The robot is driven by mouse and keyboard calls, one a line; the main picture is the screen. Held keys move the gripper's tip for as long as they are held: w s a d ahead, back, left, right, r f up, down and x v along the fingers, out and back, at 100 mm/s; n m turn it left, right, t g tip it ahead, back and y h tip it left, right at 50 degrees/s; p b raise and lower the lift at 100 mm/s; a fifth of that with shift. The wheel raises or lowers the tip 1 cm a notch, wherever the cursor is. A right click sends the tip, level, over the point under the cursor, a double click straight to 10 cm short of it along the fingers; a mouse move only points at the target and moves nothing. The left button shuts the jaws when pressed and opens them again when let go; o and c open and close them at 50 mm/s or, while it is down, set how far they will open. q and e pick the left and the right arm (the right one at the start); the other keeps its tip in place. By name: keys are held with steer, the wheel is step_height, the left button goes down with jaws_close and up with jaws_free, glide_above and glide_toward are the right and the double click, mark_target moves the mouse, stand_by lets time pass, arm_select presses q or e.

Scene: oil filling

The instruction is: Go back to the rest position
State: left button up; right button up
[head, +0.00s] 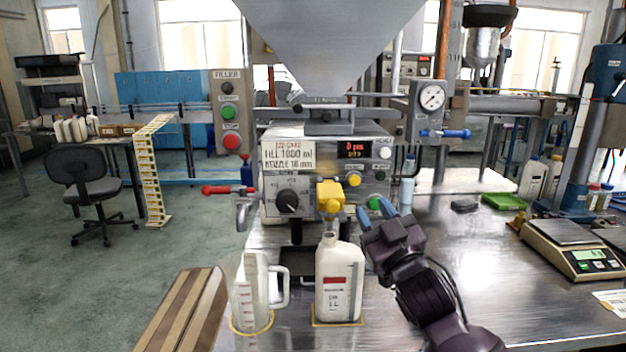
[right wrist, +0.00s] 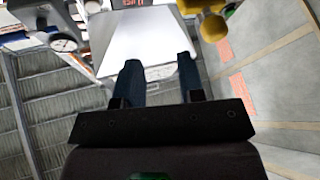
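My right gripper (head: 378,210) is raised in front of the filling machine (head: 330,165), to the right of its yellow nozzle (head: 331,197). Its two blue fingers stand apart with nothing visible between them. In the right wrist view the fingers (right wrist: 159,66) are also spread and empty. My left gripper is not in view. A white bottle (head: 338,285) with a red and white label stands upright below the nozzle, inside a yellow outline on the steel table. The right gripper is above and right of it, apart from it.
A clear measuring jug (head: 250,290) stands left of the bottle on a yellow ring. A striped wooden board (head: 183,310) lies at the front left. A scale (head: 570,247) and a green tray (head: 504,201) are on the right. The table (head: 470,260) between the right arm and the scale is clear.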

steer(key=s+d+f+m+g+h, duration=0.1)
steer(key=s+d+f+g+h, duration=0.2)
steer(key=f, duration=0.6)
steer(key=s+d+f+m+h, duration=0.1)
steer(key=s+d+f+m, duration=0.15)
steer(key=s+f, duration=0.4)
steer(key=s+d+f+m+g+h, duration=0.1)
steer(key=s+d+f+g+h, duration=0.2)
steer(key=f, duration=0.7)
steer(key=s+d+f+m+g, duration=0.1)
steer(key=s+d+f+g, duration=0.1)
steer(key=s+f, duration=0.6)
steer(key=s+d+f+m+g+h, duration=0.1)
steer(key=s+d+f, duration=0.4)
steer(key=s, duration=0.9)
step_height(320, 180, down, 3)
steer(key=shift+d+r+g+p, duration=0.15)
steer(key=shift+g+p, duration=0.3)
steer(key=shift+g, duration=0.15)
steer(key=shift+m, duration=0.25)
